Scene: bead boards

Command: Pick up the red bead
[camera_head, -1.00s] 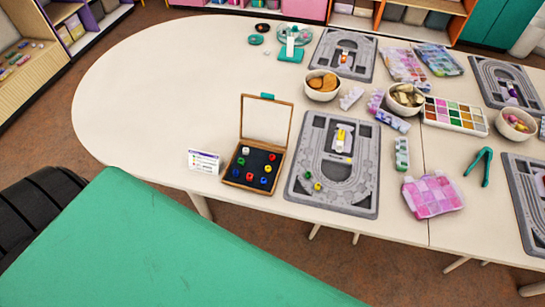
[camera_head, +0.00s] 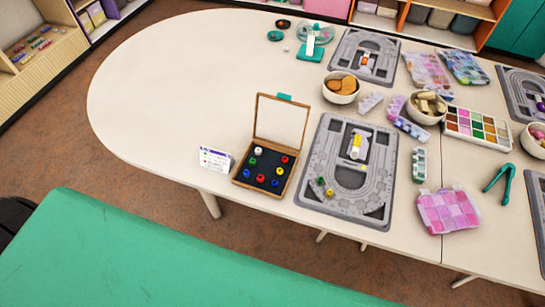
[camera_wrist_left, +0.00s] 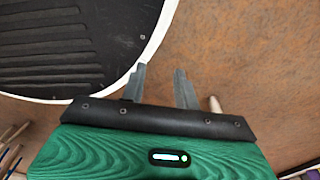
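Red beads show in an open wooden box (camera_head: 237,180) with a dark inside, on the table's front edge. One red bead (camera_head: 284,160) is at the right, another (camera_head: 260,177) nearer the front. The box lid stands up at the back. My left gripper (camera_wrist_left: 160,82) shows only in its wrist view, its two fingers apart and empty, above brown floor and away from the beads. My right gripper is not in view.
A grey bead board (camera_head: 312,197) lies right of the box, with a few beads on it. A small white card (camera_head: 214,159) stands just left of the box. Bowls, a paint-like tray (camera_head: 478,128) and green tweezers (camera_head: 499,184) are farther right. The table's left part (camera_head: 170,95) is clear.

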